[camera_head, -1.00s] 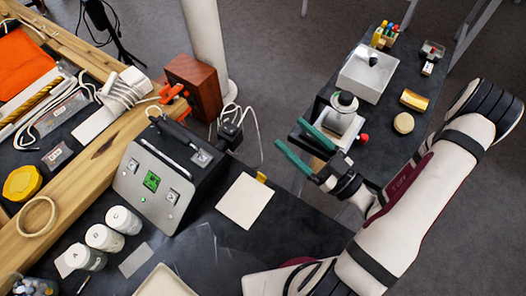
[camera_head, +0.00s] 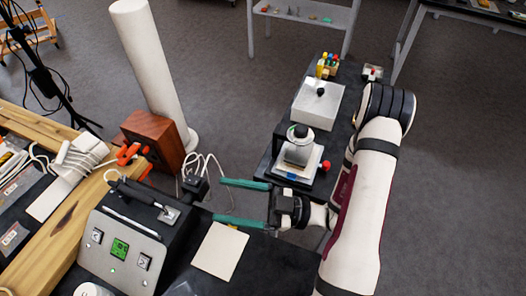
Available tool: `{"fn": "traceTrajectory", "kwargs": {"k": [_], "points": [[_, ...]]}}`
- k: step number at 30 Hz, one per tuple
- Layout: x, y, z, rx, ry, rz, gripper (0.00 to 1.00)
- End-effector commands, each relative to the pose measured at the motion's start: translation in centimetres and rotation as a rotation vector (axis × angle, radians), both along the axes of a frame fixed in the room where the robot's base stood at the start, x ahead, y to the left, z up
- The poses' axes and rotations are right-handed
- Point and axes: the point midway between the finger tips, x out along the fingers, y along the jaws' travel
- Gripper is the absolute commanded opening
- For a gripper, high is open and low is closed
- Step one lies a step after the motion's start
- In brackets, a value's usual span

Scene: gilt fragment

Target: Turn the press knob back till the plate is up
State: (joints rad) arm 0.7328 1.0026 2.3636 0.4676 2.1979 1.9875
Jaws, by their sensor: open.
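The small press (camera_head: 298,153) stands on the dark bench at the centre right, with a round black-topped knob (camera_head: 299,131) on its top. A pale plate or base (camera_head: 305,178) shows under it, and a red ball (camera_head: 326,166) sits at its right side. I cannot tell how high the press plate is. My gripper (camera_head: 219,200) is open and empty, its two teal fingers pointing left. It is in front of and to the left of the press in the picture, apart from the knob.
A white box with a black knob (camera_head: 318,106) stands behind the press. A grey control box with a green screen (camera_head: 119,250) stands at lower left. A cream card (camera_head: 220,252) lies below my fingers. A white post (camera_head: 152,70) and brown wooden box (camera_head: 153,138) stand at left.

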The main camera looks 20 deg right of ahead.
Motion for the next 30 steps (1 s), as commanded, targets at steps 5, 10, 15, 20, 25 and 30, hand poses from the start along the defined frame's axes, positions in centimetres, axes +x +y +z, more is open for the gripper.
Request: {"fn": "traceTrajectory", "kwargs": {"k": [5,10,15,20,25,30], "points": [[3.0,-5.2,-1.2,-0.446,-0.553,-0.447,0.8],[4.8,-13.1,-3.0,-1.274,-1.127,-0.812,0.8],[4.2,-20.5,-4.7,-2.147,-1.467,-0.758,0.8],[3.1,-24.0,-5.5,-2.59,-1.581,-0.532,0.8],[4.5,-24.5,-5.7,2.651,1.604,0.463,0.8],[9.0,-24.4,-5.6,2.645,1.61,0.467,0.8]]}}
